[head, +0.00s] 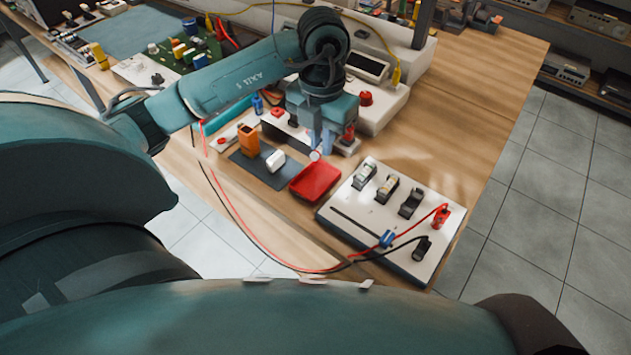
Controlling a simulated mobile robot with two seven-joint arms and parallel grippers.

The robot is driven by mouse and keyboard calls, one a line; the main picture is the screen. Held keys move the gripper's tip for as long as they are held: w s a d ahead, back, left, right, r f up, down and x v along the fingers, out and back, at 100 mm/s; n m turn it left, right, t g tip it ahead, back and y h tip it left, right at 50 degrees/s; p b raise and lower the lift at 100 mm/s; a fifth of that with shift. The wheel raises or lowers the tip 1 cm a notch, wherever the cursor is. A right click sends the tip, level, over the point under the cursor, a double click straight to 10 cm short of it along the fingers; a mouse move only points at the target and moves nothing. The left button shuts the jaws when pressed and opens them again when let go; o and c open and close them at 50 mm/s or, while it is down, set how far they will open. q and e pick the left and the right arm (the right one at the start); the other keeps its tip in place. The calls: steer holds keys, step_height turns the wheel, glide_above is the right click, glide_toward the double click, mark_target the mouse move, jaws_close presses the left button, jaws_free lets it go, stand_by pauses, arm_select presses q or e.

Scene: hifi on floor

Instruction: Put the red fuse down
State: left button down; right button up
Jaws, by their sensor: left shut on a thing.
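My left gripper (318,147) points down over the workbench, just behind a red tray (322,184). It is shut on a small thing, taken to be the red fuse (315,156). Only a small, pale, reddish-rimmed round end of it shows below the fingertips, and the rest is hidden by the fingers. The end appears above the tray's back edge; I cannot tell whether it touches anything. My right gripper is not in view.
A white panel (345,215) with several fuse holders and red and black leads stands right of the tray. Bare wood (470,130) is free at right.

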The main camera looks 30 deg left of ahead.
mark_target(315, 173)
arm_select(q)
steer(key=f+n, duration=0.2)
steer(key=f, duration=0.1)
steer(key=a+f+n, duration=0.1)
steer(key=f+n, duration=0.5)
steer(key=shift+w+a+f, duration=0.15)
steer(key=shift+a+f, duration=0.1)
steer(key=shift+f, duration=0.45)
steer(key=shift+f, duration=0.25)
steer(key=c, duration=1.4)
jaws_free()
steer(key=shift+r, duration=0.1)
steer(key=shift+c, duration=0.2)
